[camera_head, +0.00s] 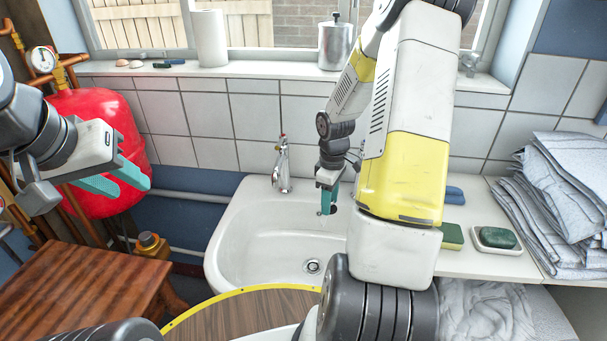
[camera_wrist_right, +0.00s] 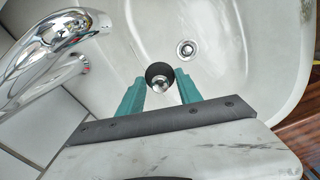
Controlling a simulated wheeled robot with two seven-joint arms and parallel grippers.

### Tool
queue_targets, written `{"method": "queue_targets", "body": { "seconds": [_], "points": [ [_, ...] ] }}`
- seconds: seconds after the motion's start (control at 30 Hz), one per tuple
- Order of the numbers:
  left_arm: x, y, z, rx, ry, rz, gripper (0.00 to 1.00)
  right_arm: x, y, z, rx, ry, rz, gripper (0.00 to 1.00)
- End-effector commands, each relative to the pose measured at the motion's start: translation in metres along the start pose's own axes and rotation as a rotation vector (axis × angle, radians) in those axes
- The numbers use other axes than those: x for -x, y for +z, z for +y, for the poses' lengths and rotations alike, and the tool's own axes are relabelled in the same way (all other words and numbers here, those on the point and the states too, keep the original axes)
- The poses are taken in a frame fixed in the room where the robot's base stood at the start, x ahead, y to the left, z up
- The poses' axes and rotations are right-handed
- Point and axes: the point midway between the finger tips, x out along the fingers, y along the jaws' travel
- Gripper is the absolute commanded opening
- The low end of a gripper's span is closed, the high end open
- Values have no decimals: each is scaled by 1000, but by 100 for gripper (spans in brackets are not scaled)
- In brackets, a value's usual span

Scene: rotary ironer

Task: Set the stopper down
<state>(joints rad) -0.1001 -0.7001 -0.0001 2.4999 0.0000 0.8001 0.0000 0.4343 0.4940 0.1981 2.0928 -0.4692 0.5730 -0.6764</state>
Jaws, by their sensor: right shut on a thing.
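The stopper (camera_wrist_right: 160,76), black with a shiny metal knob, is between the teal fingers of my right gripper (camera_wrist_right: 161,82) in the right wrist view. The right gripper is shut on it. In the head view my right gripper (camera_head: 327,200) points down over the back of the white sink (camera_head: 240,222), and only a dark bit of the stopper (camera_head: 333,208) shows there. I cannot tell whether the stopper touches the sink. The drain (camera_head: 312,266) is open in the basin and also shows in the wrist view (camera_wrist_right: 187,48). My left gripper (camera_head: 132,188) is open and empty, far left.
A chrome tap (camera_head: 282,166) stands left of my right gripper. A sponge (camera_head: 452,236), a soap dish (camera_head: 494,241) and folded towels (camera_head: 565,200) lie on the right counter. A red tank (camera_head: 95,125) and wooden table (camera_head: 75,290) are at left.

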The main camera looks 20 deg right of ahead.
Motion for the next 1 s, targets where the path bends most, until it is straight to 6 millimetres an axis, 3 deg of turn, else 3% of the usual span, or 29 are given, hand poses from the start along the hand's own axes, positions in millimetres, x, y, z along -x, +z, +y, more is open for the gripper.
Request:
{"method": "queue_targets", "body": {
  "seconds": [0.5,0.83,1.0],
  "points": [
    [0,0,0,0,0,0,36,-13,-65,109,-1,0,3,1],
    [0,0,0,0,0,0,36,-15,-80,133,-1,0,1,1],
    [0,0,0,0,0,0,36,-43,-79,131,0,-3,0,1]
  ]
}}
